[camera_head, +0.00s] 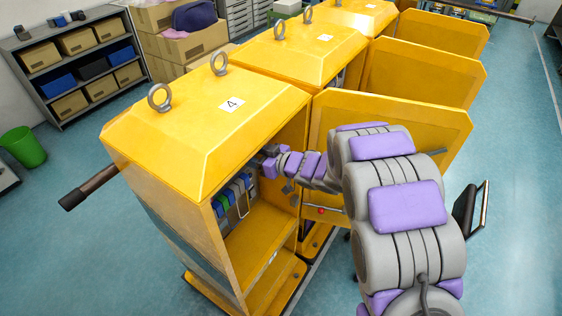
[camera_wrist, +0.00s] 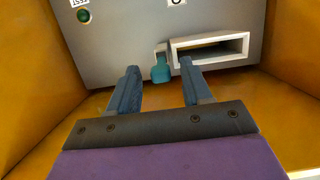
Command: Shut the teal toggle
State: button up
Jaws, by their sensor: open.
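The teal toggle (camera_wrist: 161,72) shows in the wrist view, a small lever on a grey panel (camera_wrist: 120,45), left of a white-framed slot. My gripper (camera_wrist: 158,76) is open, with one finger on each side of the toggle in the picture. I cannot tell whether either finger touches it. In the head view my gripper is hidden inside the yellow cabinet numbered 4 (camera_head: 180,130), behind its edge and my arm. The toggle is not visible there.
The white-framed slot (camera_wrist: 210,50) and a green round button (camera_wrist: 84,15) are on the panel. Yellow walls flank it. Blue, green and white units (camera_head: 235,200) sit lower in the cabinet. Floor is free at far right.

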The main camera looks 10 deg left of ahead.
jog(key=v, duration=1.5)
jog(key=shift+f+b, duration=0.2)
jog(key=shift+b, duration=0.25)
jog(key=shift+f, duration=0.1)
